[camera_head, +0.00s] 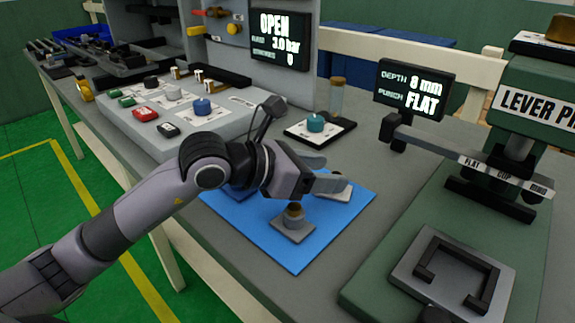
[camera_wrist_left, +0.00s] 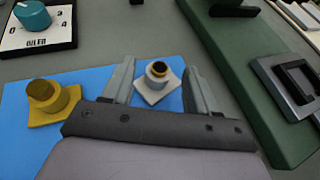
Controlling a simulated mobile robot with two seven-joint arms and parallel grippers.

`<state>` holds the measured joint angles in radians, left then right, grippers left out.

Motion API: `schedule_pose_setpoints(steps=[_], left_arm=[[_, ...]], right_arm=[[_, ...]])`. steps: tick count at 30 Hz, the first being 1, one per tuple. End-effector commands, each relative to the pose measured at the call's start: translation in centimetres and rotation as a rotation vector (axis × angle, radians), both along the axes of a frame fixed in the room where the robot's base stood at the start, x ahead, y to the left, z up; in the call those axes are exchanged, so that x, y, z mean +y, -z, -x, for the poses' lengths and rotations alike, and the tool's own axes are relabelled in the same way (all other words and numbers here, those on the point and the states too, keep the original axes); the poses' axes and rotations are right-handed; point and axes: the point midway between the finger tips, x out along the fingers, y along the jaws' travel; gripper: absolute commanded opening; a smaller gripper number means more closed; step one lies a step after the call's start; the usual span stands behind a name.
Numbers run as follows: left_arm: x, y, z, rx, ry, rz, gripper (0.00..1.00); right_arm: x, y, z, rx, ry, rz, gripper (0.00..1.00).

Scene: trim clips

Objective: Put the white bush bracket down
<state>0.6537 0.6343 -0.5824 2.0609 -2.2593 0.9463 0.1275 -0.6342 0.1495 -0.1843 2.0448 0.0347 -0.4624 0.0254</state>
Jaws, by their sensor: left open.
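The white bush bracket (camera_head: 338,193) lies on the blue mat (camera_head: 330,232) near its far right corner, partly hidden by a finger in the head view. The left wrist view shows its pale plate and round bush (camera_wrist_left: 157,90) flat on the mat. My left gripper (camera_head: 333,173) is open just above it. In the left wrist view, one finger is on each side of the bracket, with visible gaps. My right gripper is not in view.
A grey bracket with a brass bush (camera_head: 293,222) lies nearer on the mat. A yellow bracket (camera_wrist_left: 50,103) lies left of the white one. The oiler dial (camera_head: 316,124) stands behind the mat. The green lever press (camera_head: 400,255) stands to the right.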

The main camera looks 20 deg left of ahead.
Motion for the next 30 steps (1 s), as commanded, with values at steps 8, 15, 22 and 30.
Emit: schedule_pose_setpoints(steps=[8,15,22,30], left_arm=[[3.8,-1.9,3.8,-0.001,-0.001,-0.006,0.59],[6.3,-3.4,6.2,0.001,-0.002,-0.004,0.59],[7.1,-4.1,7.2,0.000,0.000,-0.001,0.59],[7.2,-4.2,7.3,0.000,0.001,-0.001,0.59]], right_arm=[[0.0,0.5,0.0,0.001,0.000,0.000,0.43],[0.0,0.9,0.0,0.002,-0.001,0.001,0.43],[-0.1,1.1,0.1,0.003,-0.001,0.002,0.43],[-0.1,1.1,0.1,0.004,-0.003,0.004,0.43]])
